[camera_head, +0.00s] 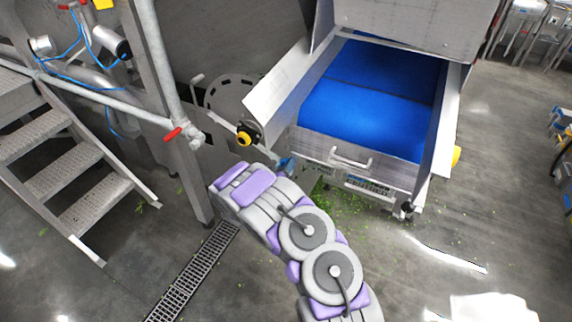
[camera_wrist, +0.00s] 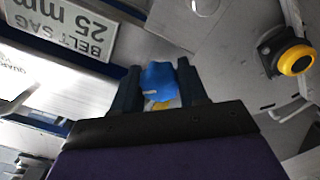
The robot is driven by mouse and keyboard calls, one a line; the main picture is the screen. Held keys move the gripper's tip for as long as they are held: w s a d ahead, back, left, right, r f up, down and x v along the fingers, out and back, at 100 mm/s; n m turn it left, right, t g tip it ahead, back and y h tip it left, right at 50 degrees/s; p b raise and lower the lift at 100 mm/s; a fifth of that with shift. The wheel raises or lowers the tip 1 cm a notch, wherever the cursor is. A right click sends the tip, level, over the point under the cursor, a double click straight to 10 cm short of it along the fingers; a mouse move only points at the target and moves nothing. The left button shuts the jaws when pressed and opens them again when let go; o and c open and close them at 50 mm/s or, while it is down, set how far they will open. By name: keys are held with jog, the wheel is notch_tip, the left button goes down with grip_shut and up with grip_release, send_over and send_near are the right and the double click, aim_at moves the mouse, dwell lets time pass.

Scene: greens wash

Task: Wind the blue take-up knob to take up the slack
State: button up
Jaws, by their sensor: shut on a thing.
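The blue take-up knob (camera_wrist: 158,82) sits between the two dark fingers of my gripper (camera_wrist: 160,90) in the wrist view. The fingers are closed on its sides. In the head view a small part of the blue knob (camera_head: 286,163) shows just past the end of my arm, at the near left corner of the conveyor frame. My gripper's fingers are mostly hidden there by my own arm. The conveyor's blue belt (camera_head: 368,100) lies behind the knob. A sign (camera_wrist: 75,25) reading "BELT SAG 25 mm" appears upside down at upper left in the wrist view.
A yellow and black button (camera_head: 243,139) is left of the knob; it also shows in the wrist view (camera_wrist: 295,60). Metal steps (camera_head: 70,165) and a railing stand at left. A floor drain (camera_head: 195,270) and scattered green bits (camera_head: 350,215) lie below.

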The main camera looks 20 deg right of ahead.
jog(key=m+p, duration=0.3)
jog(key=shift+r, duration=0.1)
jog(key=m+p, duration=0.3)
jog(key=shift+m, duration=0.3)
jog(key=m+p, duration=0.2)
jog(key=m, duration=0.1)
jog(key=shift+w+m, duration=0.1)
jog(key=shift+m, duration=0.2)
jog(key=m+p, duration=0.1)
jog(key=m, duration=0.3)
jog(key=shift+m, duration=0.3)
jog(key=m, duration=0.1)
jog(key=m+b, duration=0.1)
jog(key=m, duration=0.3)
jog(key=shift+f, duration=0.25)
jog(key=m+b, duration=0.3)
jog(key=m, duration=0.1)
jog(key=shift+m+b, duration=0.5)
jog(key=shift+m, duration=0.1)
jog(key=shift+w+r, duration=0.1)
jog(key=shift+r, duration=0.05)
